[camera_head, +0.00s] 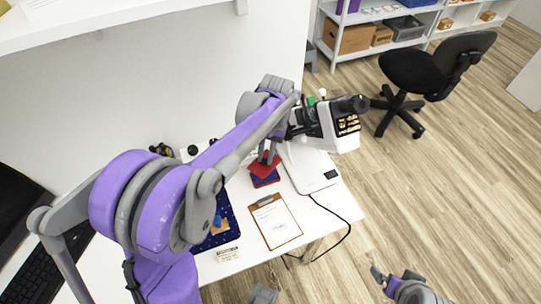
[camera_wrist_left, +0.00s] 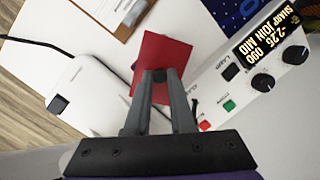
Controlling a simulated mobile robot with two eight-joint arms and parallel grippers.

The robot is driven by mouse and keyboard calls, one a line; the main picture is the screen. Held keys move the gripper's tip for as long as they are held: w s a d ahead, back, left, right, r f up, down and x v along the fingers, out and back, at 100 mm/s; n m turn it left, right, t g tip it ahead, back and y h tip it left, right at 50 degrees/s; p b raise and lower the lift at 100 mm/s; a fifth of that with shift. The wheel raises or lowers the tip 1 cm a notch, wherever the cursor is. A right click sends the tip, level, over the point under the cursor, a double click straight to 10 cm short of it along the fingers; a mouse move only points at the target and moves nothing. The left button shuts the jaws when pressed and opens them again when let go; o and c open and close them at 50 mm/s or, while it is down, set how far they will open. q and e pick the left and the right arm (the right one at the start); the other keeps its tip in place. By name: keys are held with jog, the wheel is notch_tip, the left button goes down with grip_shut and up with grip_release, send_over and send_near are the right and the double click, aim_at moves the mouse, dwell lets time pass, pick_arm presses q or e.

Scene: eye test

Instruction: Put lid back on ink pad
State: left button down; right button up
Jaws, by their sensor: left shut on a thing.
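The red lid (camera_head: 265,165) is held in my left gripper (camera_head: 269,157), tilted over the dark blue ink pad (camera_head: 265,182) on the white table. I cannot tell whether the lid touches the pad. In the left wrist view the lid (camera_wrist_left: 165,52) shows as a flat red square at the tips of my closed left gripper (camera_wrist_left: 160,76).
A clipboard (camera_head: 276,222) lies in front of the pad. A flat white device (camera_head: 309,171) stands close to the right, with a cable running off the table edge. A dark blue patterned mat (camera_head: 223,219) lies to the left. A black office chair (camera_head: 420,75) stands beyond.

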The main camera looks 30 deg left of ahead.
aim_at(266, 167)
pick_arm(q)
jog(key=shift+f+b, duration=2.05)
jog(key=shift+f, duration=1.05)
jog(key=shift+f, duration=0.15)
jog(key=shift+c, duration=1)
grip_release()
jog(key=shift+r+p, duration=2.35)
jog(key=shift+r, duration=1.2)
grip_shut()
